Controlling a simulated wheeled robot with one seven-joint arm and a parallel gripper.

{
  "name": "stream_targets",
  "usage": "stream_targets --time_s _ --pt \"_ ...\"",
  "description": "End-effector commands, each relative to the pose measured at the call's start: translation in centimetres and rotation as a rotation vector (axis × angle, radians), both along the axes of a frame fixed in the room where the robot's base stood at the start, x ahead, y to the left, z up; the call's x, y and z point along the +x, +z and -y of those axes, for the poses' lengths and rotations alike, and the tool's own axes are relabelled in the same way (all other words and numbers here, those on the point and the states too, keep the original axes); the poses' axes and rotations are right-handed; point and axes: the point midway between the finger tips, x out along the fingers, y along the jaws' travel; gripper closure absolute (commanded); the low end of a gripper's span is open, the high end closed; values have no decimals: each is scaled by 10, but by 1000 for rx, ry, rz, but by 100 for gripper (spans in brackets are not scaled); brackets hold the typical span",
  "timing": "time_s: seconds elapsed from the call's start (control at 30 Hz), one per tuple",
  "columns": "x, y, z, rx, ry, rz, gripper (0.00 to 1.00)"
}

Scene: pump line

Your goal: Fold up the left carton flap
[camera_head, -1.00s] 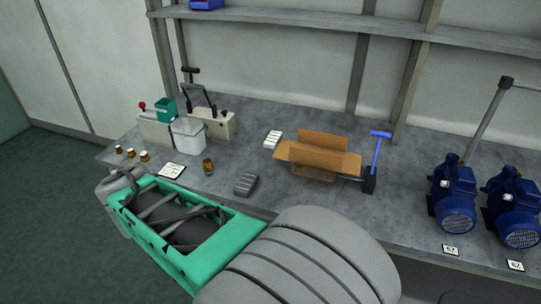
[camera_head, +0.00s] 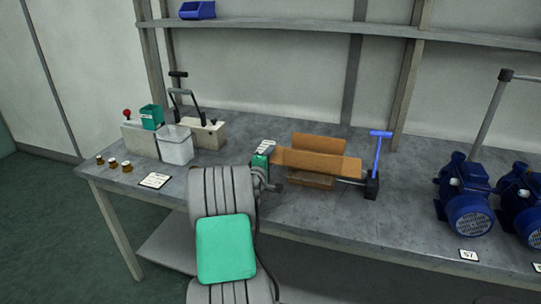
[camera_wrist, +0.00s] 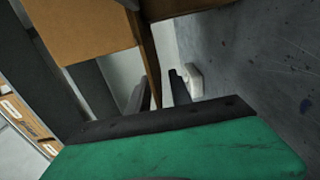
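The open cardboard carton (camera_head: 312,163) lies on the grey bench, its back flap (camera_head: 319,143) raised and its side flaps spread outward. Its left flap (camera_head: 277,157) points toward my gripper (camera_head: 262,160), which is close against the carton's left side. In the wrist view, my gripper (camera_wrist: 160,80) has its two dark fingers apart. A thin cardboard edge (camera_wrist: 146,50) reaches down between them, nearer the left finger. I cannot tell whether it touches.
A white ribbed block (camera_head: 265,146) lies just behind my gripper. A blue-handled tool (camera_head: 379,152) stands close to the carton's right. Blue pumps (camera_head: 466,199) stand further right. A white bin (camera_head: 175,145) and a lever fixture (camera_head: 205,132) stand left.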

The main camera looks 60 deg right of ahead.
Motion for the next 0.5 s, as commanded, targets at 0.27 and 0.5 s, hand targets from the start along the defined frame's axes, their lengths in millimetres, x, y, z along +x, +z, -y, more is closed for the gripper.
stream_targets --time_s 0.27,0.5 --pt "1 0 3 1 2 1 75" --pt "1 0 3 1 1 1 94"
